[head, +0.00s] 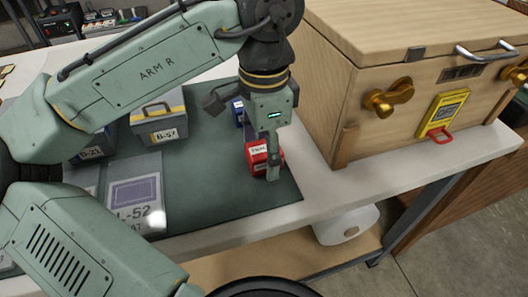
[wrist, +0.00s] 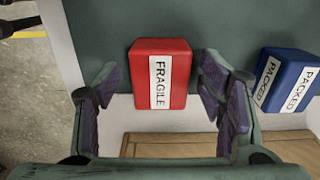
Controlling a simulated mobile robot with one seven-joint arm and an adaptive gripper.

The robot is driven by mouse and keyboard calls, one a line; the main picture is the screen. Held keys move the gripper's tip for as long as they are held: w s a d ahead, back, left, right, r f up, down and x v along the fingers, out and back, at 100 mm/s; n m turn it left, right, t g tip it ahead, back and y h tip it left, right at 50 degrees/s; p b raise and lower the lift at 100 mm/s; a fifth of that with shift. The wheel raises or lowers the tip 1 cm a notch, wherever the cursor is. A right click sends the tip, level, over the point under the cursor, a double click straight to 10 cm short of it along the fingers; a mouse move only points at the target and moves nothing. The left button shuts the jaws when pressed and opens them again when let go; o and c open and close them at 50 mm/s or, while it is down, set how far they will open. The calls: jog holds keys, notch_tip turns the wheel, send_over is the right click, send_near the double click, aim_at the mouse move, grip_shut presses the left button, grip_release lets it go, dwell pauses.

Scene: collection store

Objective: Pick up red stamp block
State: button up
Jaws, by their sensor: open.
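The red stamp block (wrist: 179,75) has a white label reading FRAGILE and lies on the dark green mat (wrist: 240,28) near its edge. My gripper (wrist: 163,85) is open, with its purple-padded fingers apart, one on each side of the block in the wrist view. No contact with the block shows. In the head view the red block (head: 257,158) is partly hidden behind my gripper (head: 272,172). A blue block (wrist: 287,80) labelled PACKED lies to the right in the wrist view, and it shows partly behind my gripper in the head view (head: 238,112).
A large wooden crate (head: 335,85) with brass knobs and a yellow tag stands right of the mat. A grey case (head: 158,120) labelled B-57 and a flat L-52 packet (head: 135,190) lie to the left. The white table edge (head: 330,205) is close to the red block.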

jog(key=shift+f, duration=0.1)
jog(key=shift+c, duration=0.2)
jog(key=c, duration=1.2)
